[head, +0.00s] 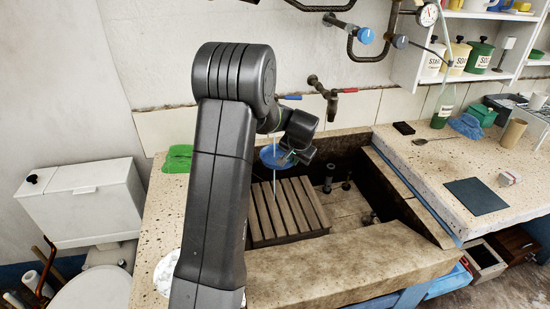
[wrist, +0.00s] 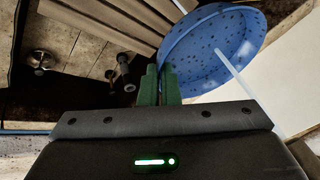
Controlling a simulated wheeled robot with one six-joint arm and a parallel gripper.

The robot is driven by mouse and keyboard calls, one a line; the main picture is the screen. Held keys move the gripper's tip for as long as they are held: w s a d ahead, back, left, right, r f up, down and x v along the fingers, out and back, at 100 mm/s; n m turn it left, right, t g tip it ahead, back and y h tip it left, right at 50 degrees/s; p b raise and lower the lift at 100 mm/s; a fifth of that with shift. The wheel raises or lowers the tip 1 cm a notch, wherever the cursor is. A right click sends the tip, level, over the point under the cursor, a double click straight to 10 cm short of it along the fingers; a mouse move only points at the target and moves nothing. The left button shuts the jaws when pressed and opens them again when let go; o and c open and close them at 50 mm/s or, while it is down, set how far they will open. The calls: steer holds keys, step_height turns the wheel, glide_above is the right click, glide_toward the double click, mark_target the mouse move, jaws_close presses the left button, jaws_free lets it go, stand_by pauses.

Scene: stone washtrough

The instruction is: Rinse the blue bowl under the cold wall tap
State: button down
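The blue bowl (head: 270,158) is held above the slatted wooden rack in the stone trough. In the wrist view the bowl (wrist: 205,50) is tilted to the camera and has dark specks inside. My gripper (wrist: 165,88) has its green fingers shut on the bowl's rim; in the head view my gripper (head: 292,157) is small and partly hidden. A pale, thin water stream (wrist: 245,85) reaches into the bowl. In the head view the stream (head: 274,182) also shows below it. The wall tap with a blue handle (head: 291,97) is mostly hidden behind my arm.
A tap with a red handle (head: 346,90) is on the wall to the right. The slatted rack (head: 288,212) lies in the trough (head: 365,262), with dark upright fittings beside it. The right counter (head: 455,165) holds a bottle and cloths. A green cloth (head: 177,158) lies left.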

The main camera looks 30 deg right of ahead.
steer(key=s+a+b, duration=0.2)
steer(key=s+a, duration=0.3)
steer(key=shift+a, duration=0.2)
stand_by(0.5)
steer(key=shift+s, duration=0.1)
stand_by(0.9)
steer(key=s+a+r+p, duration=0.1)
steer(key=s+a+r, duration=0.2)
steer(key=r, duration=0.1)
steer(key=shift+s+a, duration=0.25)
steer(key=shift+a, duration=0.05)
stand_by(0.8)
